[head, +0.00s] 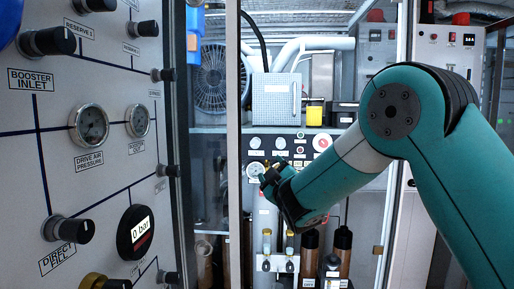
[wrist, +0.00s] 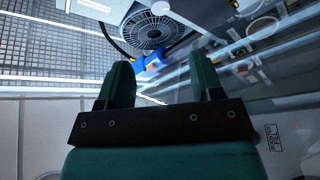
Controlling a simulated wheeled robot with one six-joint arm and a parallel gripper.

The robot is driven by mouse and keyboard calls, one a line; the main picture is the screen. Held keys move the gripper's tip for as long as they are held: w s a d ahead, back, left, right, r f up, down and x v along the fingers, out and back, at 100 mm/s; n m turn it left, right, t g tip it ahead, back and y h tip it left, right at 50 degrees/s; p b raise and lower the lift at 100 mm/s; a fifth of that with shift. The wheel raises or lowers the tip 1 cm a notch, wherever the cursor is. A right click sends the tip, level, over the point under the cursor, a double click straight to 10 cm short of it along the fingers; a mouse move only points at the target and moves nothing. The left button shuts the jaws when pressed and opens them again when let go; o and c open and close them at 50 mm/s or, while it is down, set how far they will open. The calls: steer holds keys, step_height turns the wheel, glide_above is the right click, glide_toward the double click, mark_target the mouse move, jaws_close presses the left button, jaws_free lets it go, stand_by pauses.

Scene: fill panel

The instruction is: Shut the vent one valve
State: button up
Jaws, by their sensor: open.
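No label reading vent one is legible, so I cannot tell which knob is that valve. The panel (head: 110,180) fills the left of the head view, with several black knobs, among them the booster inlet knob (head: 48,41) and the direct fill knob (head: 68,228). A partly cut-off brass-and-black knob (head: 105,282) sits at the bottom edge, its label out of view. My gripper (head: 267,176) is to the right of the panel, apart from it. In the wrist view my gripper (wrist: 160,75) has its two green fingers spread with nothing between them.
A drive air pressure gauge (head: 89,124) and a round display reading 0 bar (head: 135,232) are on the panel. A metal frame post (head: 233,150) stands between panel and gripper. Behind are a fan (head: 216,80), a grey box (head: 277,98) and several cylinders (head: 309,255).

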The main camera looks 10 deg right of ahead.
mark_target(257, 145)
steer(key=p+x, duration=0.8)
steer(key=x, duration=0.8)
steer(key=shift+w, duration=0.2)
